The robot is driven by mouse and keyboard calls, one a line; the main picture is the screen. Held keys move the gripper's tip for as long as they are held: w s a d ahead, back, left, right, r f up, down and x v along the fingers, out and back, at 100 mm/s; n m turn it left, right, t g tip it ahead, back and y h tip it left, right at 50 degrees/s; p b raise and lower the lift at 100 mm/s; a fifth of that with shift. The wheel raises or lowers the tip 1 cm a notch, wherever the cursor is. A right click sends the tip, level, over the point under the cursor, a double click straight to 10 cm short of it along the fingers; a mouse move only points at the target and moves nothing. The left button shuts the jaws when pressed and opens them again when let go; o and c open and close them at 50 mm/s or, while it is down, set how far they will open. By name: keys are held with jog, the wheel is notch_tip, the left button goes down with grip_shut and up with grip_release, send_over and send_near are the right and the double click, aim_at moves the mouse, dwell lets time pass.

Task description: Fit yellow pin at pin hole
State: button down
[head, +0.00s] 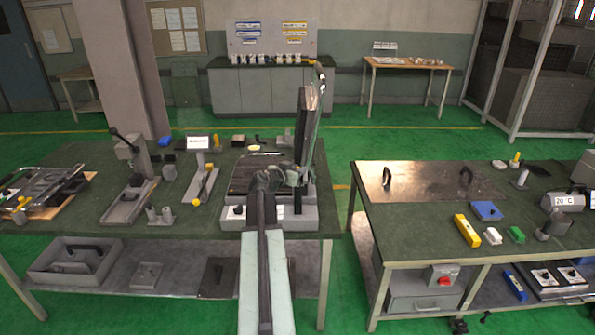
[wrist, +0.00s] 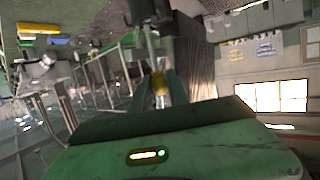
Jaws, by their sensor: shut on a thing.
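In the wrist view my gripper (wrist: 162,92) is shut on the yellow pin (wrist: 160,84). Its yellow part sits between the fingers, and a grey shaft appears to run on from it, away from my wrist. A dark part with a yellowish patch (wrist: 150,12) lies beyond the shaft at the top edge. I cannot tell whether the shaft touches it. In the head view my arm reaches over the grey fixture (head: 237,215) on the left table, and a dark upright part rises beside it. My fingertips and the pin are not clear there. I cannot make out the pin hole.
The left table (head: 95,225) holds a lever clamp (head: 132,190), a yellow-knobbed stand (head: 198,198) and a metal frame (head: 45,190). A gap separates it from the right table (head: 400,215), which holds a yellow block (head: 467,230) and a blue box (head: 487,211).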

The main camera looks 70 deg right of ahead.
jog(key=shift+f+b, duration=0.95)
jog(key=shift+f, duration=0.1)
jog(key=c, duration=1.2)
grip_release()
jog(key=shift+o, duration=0.2)
jog(key=shift+a, duration=0.1)
jog(key=p+v, duration=0.2)
jog(key=v, duration=0.5)
jog(key=shift+a+r, duration=0.15)
jog(key=shift+a, duration=0.15)
